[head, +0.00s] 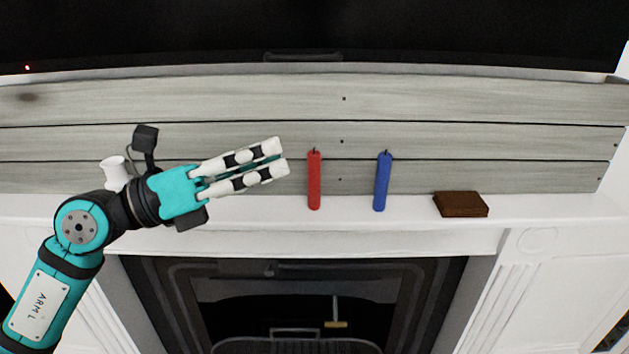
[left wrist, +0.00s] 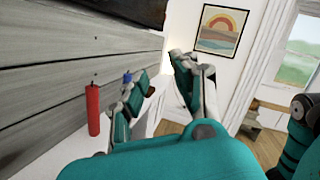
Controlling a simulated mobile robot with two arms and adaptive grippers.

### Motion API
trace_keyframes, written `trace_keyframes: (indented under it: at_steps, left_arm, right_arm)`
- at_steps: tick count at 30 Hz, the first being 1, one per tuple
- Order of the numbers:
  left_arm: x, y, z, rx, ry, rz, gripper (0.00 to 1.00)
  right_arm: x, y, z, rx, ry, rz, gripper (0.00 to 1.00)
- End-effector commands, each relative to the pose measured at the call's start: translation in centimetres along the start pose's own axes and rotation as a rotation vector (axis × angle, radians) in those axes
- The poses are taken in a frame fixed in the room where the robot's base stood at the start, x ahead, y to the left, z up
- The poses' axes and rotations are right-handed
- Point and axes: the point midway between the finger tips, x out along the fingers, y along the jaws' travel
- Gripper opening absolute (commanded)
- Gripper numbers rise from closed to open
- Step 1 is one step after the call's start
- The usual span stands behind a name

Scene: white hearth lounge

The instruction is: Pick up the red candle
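The red candle (head: 314,182) stands upright on the white mantel. My left gripper (head: 281,158) is to its left in the head view, fingers pointing right, with a small gap between the fingertips and the candle. The gripper is open and empty. In the left wrist view the red candle (left wrist: 93,110) shows left of the spread fingers (left wrist: 160,70), not between them. My right gripper is not in view.
A blue candle (head: 382,182) stands right of the red one, and a brown block (head: 461,204) lies farther right on the mantel (head: 350,215). A white vessel (head: 114,173) is partly behind my left arm. Grey planks rise behind; a dark screen (head: 300,35) is above.

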Motion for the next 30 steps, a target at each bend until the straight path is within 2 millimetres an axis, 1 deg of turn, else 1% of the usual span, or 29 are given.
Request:
trace_keyframes:
  at_steps: [1,3,6,10,13,17,24,27,30]
  left_arm:
    - [-0.3,0.9,0.0,0.108,0.107,0.064,0.28]
    - [-1.1,2.7,-0.1,0.225,0.242,0.163,0.28]
    - [-2.9,4.9,0.3,0.336,0.385,0.293,0.28]
    - [-4.7,6.6,1.1,0.405,0.483,0.402,0.28]
    - [-4.9,7.2,1.2,0.417,0.508,0.430,0.28]
    - [-3.2,8.1,0.5,0.414,0.511,0.428,0.28]
    - [1.1,10.6,-1.4,0.413,0.510,0.426,0.28]
    - [2.6,11.6,-2.2,0.413,0.508,0.427,0.28]
    - [3.7,12.4,-2.8,0.414,0.508,0.428,0.28]
  right_arm:
    - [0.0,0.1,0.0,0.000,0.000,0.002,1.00]
    - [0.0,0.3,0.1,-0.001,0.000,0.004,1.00]
    - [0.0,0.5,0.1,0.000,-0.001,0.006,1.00]
    - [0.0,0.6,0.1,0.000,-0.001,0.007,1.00]
    - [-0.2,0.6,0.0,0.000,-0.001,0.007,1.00]
    - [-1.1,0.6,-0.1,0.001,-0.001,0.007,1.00]
    - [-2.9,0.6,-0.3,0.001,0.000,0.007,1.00]
    - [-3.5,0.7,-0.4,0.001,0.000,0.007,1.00]
    - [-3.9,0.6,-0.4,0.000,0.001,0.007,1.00]
